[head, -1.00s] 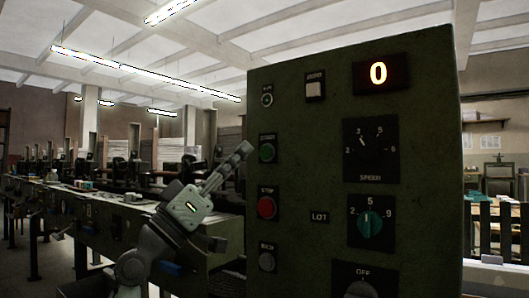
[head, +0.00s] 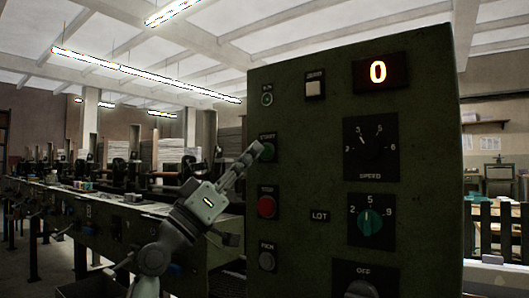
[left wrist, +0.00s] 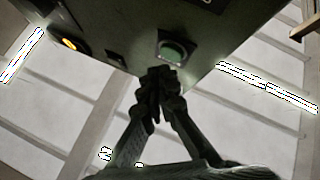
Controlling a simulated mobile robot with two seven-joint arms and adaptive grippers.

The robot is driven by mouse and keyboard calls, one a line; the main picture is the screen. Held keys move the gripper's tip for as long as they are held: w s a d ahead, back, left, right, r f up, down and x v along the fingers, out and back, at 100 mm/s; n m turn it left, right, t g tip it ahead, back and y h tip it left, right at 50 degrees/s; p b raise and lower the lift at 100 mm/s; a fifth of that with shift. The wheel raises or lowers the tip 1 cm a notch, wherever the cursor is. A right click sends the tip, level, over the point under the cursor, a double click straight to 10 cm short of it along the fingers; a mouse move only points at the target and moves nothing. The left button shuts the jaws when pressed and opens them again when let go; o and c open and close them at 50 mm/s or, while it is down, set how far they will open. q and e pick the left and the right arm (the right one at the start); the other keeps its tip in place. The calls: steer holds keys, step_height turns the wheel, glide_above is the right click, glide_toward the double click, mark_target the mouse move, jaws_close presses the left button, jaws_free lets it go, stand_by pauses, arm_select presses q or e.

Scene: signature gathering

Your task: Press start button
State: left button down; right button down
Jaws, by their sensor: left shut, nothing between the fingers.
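The green start button (head: 268,152) sits on the left side of the dark green control panel (head: 300,110), under a small label. The tips of my left gripper (head: 256,149) partly cover it in the head view. In the left wrist view, the start button (left wrist: 173,52) shows as a green disc in a dark square frame. My shut, empty left gripper (left wrist: 156,78) points at the panel just beside and below the button in that picture. I cannot tell whether the tips touch the panel. My right gripper is not in view.
The red stop button (head: 267,207) is below the start button, with a dark button (head: 267,258) lower down. A display (head: 379,72) reads 0. Speed (head: 370,148) and green (head: 370,221) dials are to the right. A long machine (head: 100,215) stretches away at left.

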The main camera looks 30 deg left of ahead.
arm_select(q)
steer(key=shift+w, duration=0.15)
stand_by(0.8)
steer(key=shift+w, duration=0.3)
steer(key=shift+w+b, duration=0.4)
steer(key=shift+w, duration=0.05)
stand_by(0.6)
steer(key=shift+d, duration=0.1)
steer(key=shift+s, duration=0.85)
steer(key=shift+s+a, duration=0.15)
steer(key=shift+s, duration=1.1)
steer(key=shift+s+a, duration=0.1)
steer(key=shift+s, duration=1.15)
